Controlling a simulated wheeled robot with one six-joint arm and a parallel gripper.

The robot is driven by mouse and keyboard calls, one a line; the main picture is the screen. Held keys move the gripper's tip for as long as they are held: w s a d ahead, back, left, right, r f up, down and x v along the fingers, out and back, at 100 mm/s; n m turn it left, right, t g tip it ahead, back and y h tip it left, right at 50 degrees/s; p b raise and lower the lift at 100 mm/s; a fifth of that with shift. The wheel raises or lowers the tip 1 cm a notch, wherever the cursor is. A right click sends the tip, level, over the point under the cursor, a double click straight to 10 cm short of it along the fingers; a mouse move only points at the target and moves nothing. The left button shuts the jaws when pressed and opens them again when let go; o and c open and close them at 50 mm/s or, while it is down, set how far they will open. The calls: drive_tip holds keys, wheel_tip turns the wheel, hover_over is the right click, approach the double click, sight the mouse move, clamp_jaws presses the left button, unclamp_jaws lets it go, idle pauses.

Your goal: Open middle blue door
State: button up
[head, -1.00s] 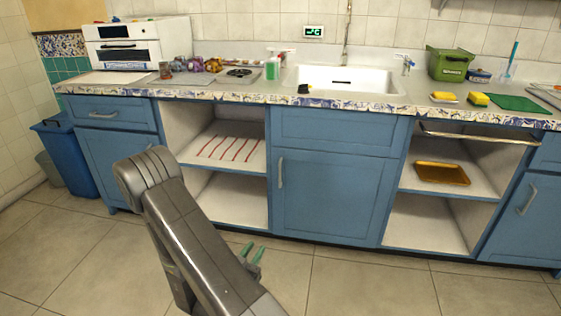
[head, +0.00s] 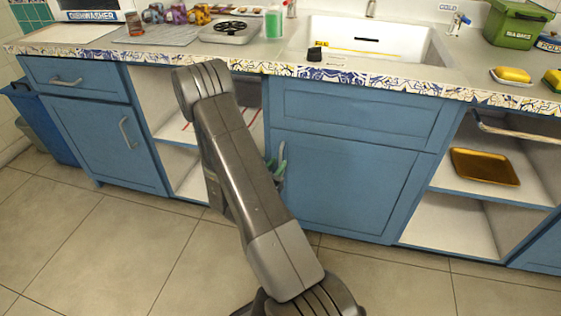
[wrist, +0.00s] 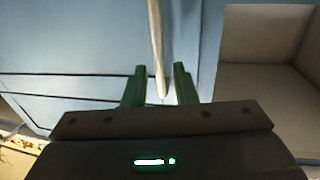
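The middle blue door (head: 350,185) is under the sink and looks shut, flush with the cabinet front. Its pale vertical handle (head: 282,165) is at the door's left edge in the head view. My gripper (head: 275,168) is at this handle, partly hidden by my arm. In the wrist view, the green fingers of my gripper (wrist: 159,88) are spread apart, and the handle (wrist: 155,45) runs down between them with a gap on each side. The door panel (wrist: 70,45) fills the left of the wrist view.
Open shelves (head: 185,165) are left of the door, partly behind my arm. On the right, open shelves hold an amber tray (head: 485,166), with a rail (head: 520,134) above. The left blue door (head: 110,145) is shut. Tiled floor (head: 130,250) is clear in front.

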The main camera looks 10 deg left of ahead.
sight(280, 161)
drive_tip(key=shift+x, duration=1.65)
clamp_jaws()
drive_tip(key=shift+s, duration=0.1)
